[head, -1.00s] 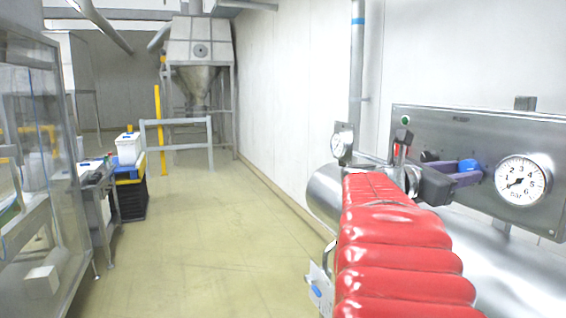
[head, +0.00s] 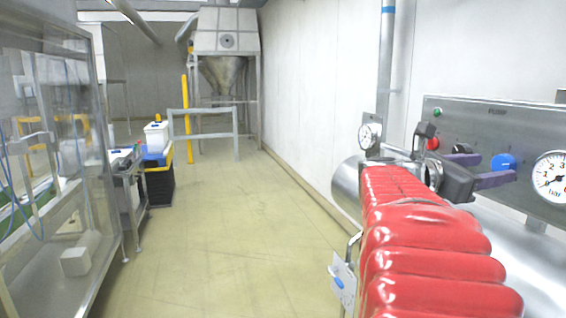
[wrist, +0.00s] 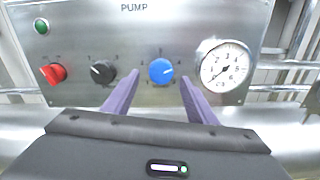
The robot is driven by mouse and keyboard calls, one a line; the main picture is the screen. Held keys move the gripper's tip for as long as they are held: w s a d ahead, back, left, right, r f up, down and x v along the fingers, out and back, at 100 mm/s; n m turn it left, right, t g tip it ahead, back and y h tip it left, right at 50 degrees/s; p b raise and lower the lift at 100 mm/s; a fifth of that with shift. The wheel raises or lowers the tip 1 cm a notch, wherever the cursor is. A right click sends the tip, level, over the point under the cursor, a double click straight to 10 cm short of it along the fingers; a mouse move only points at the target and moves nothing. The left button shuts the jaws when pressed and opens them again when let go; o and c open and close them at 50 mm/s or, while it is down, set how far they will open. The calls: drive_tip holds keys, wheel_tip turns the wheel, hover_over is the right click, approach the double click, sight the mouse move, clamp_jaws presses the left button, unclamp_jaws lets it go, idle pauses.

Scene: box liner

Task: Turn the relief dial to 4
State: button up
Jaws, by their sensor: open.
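A steel panel (head: 540,125) marked PUMP carries a blue dial (head: 503,162), a black dial (head: 462,148) and a red switch (head: 432,143). In the wrist view the blue dial (wrist: 161,71) has marks around it, too small to read surely, and a pale pointer mark seemingly toward the right. The black dial (wrist: 103,71) is to its left. I cannot read which dial is labelled relief. My gripper (wrist: 158,78) is open, its two purple fingers on either side below the blue dial, seemingly short of it. In the head view my gripper (head: 490,169) points at the panel.
A round pressure gauge (wrist: 225,66) is right of the blue dial, and a green lamp (wrist: 41,26) is at the panel's upper left. A steel cylinder (head: 348,185) lies beneath. Machines (head: 50,180) stand at left; the floor between is clear.

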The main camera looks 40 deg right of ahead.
drive_tip(key=v, duration=1.1)
drive_tip(key=shift+w+a, duration=0.15)
drive_tip(key=shift+a, duration=0.05)
idle(0.4)
drive_tip(key=w+a+f+m+t+y, duration=0.2)
drive_tip(key=w+a+f+m+y, duration=0.15)
drive_tip(key=f, duration=0.45)
drive_tip(key=w+a+f+m+t+y, duration=0.2)
drive_tip(key=a+f+m+t, duration=0.15)
drive_tip(key=f, duration=0.45)
drive_tip(key=w+a+f+m+t+y, duration=0.1)
drive_tip(key=w+a+f+m+y, duration=0.15)
drive_tip(key=a+f, duration=0.35)
drive_tip(key=w+a+f+t+y, duration=0.1)
drive_tip(key=a+f+t+y, duration=0.1)
drive_tip(key=a, duration=0.7)
drive_tip(key=w+a+f+m+t+y, duration=0.1)
drive_tip(key=a+f+t+y, duration=0.1)
drive_tip(key=a, duration=0.8)
drive_tip(key=w+a+f+m+t+y, duration=0.1)
drive_tip(key=a+f+y, duration=0.3)
drive_tip(key=a, duration=0.6)
drive_tip(key=shift+w+f+t+y, duration=0.3)
drive_tip(key=shift+w+f+t, duration=0.15)
drive_tip(key=shift+f+t, duration=0.15)
drive_tip(key=shift+a, duration=0.1)
drive_tip(key=shift+c, duration=0.3)
